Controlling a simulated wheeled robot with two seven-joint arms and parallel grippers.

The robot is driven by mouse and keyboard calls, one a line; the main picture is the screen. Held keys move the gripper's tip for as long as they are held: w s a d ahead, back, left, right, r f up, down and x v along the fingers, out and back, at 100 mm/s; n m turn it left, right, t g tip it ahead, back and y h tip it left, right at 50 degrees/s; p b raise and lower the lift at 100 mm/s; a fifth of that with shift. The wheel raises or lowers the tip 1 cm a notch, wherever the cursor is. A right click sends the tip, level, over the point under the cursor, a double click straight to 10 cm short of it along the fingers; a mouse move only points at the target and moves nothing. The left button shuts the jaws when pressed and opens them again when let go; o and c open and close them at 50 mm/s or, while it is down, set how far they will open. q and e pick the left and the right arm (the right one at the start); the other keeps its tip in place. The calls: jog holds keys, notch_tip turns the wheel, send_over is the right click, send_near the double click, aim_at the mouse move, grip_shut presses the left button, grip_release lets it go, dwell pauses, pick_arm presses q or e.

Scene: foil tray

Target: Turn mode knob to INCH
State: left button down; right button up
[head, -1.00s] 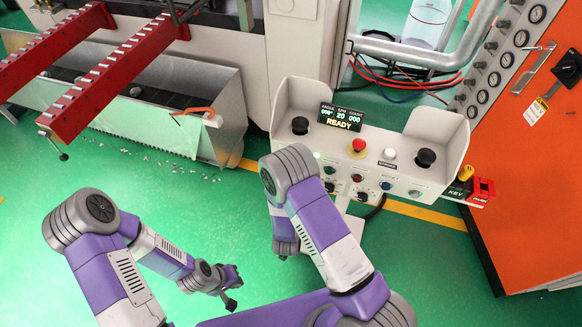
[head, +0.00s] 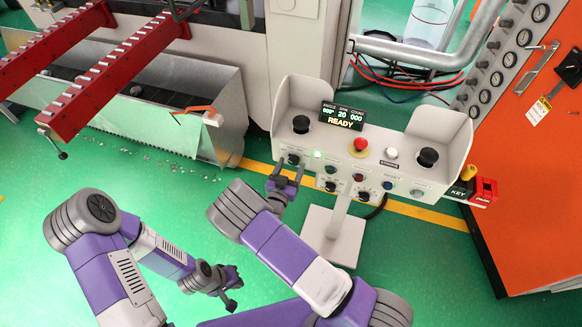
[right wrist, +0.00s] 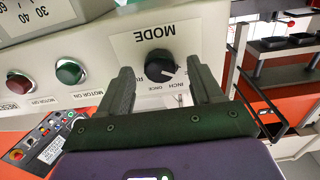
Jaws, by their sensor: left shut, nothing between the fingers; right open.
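The black mode knob (right wrist: 160,63) is on the white panel face under an upside-down MODE label in the right wrist view. INCH and ONCE labels show below it in that picture, and its pale pointer mark is toward the lower right, near INCH. My right gripper (right wrist: 160,80) is open, with one finger on each side of the knob; contact is not clear. In the head view, my right gripper (head: 289,178) is at the left end of the control console (head: 345,150). My left gripper (head: 232,292) is shut and empty, low over the floor.
The console carries a red mushroom button (head: 359,146), black palm buttons and a lit READY display (head: 342,117). Red and green motor buttons (right wrist: 69,71) sit beside the knob. An orange cabinet (head: 540,180) stands right; a metal trough (head: 150,105) stands left.

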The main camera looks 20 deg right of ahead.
jog(key=shift+w+d, duration=0.2)
jog(key=shift+w, duration=0.1)
jog(key=c, duration=1.1)
jog(key=shift+o, duration=0.2)
jog(key=shift+f+m+b, duration=0.15)
jog(key=shift+m+b, duration=1.7)
jog(key=shift+m, duration=0.35)
jog(key=shift+m+b, duration=1.45)
jog(key=shift+m, duration=0.35)
jog(key=o, duration=1.1)
jog(key=shift+c, duration=0.2)
